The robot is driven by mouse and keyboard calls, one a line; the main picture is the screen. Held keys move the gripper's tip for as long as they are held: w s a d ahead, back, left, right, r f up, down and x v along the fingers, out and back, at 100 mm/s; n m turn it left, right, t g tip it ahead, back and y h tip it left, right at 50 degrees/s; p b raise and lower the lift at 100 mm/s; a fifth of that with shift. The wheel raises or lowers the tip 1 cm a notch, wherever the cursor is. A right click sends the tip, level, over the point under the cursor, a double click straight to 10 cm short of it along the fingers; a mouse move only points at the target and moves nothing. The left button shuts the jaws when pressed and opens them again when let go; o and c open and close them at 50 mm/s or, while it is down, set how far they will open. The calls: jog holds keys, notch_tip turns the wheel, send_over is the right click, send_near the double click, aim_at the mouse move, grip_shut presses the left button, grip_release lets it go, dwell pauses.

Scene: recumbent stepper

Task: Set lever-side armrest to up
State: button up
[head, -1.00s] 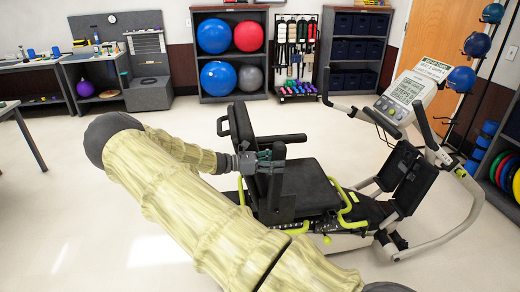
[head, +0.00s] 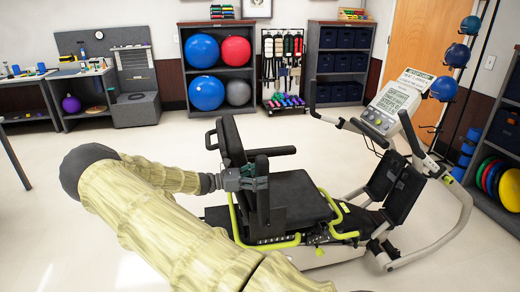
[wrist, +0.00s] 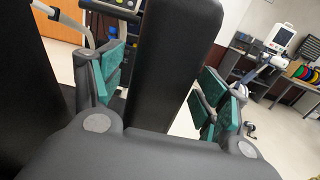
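The recumbent stepper's near armrest (head: 264,212) is a long black pad standing roughly upright beside the seat (head: 300,197). The far armrest (head: 272,151) lies level. My gripper (head: 250,179) is at the upper part of the near armrest in the head view. In the wrist view, a black upright pad (wrist: 172,65) passes between the green-padded fingers of my gripper (wrist: 163,85). The fingers are spread, one on each side, with gaps visible. A yellow-green lever (head: 320,252) shows low on the near side of the seat.
The console (head: 398,97) and handlebars of the stepper rise at the right. A rack of exercise balls (head: 207,92) and dark bins (head: 340,62) stand along the back wall. The floor (head: 130,235) left of the stepper is clear.

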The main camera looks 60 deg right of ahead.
jog(key=shift+r, duration=0.1)
jog(key=v, duration=1.2)
dwell(0.4)
jog(key=s+a+f+t+y, duration=0.2)
jog(key=s+f, duration=0.3)
jog(key=f, duration=0.4)
jog(key=s+a+f+t+y, duration=0.1)
jog(key=s+f+y, duration=0.1)
jog(key=s+f, duration=0.55)
jog(key=s+a+f+m+t+y, duration=0.1)
jog(key=s+a+f+t+y, duration=0.1)
jog(key=s+a+f, duration=0.4)
jog(key=s+a+f+m+t+y, duration=0.1)
jog(key=s+a+f+y, duration=0.1)
jog(key=a+f, duration=0.45)
jog(key=s+a+f+m+t+y, duration=0.1)
jog(key=s+a+f+m+y, duration=0.1)
jog(key=s+a+f, duration=0.3)
jog(key=s+a+f+m+t+y, duration=0.1)
jog(key=s+a+f+t, duration=0.1)
jog(key=a, duration=0.5)
jog(key=s+a+r+m+t+y, duration=0.1)
jog(key=s+a+r+m, duration=0.1)
jog(key=a, duration=0.5)
jog(key=s+a+r+m+t+y, duration=0.1)
jog(key=s+a+r+m+t, duration=0.1)
jog(key=s+a, duration=0.2)
jog(key=a, duration=0.2)
jog(key=shift+a+m+t+y, duration=0.3)
jog(key=shift+a+m, duration=0.1)
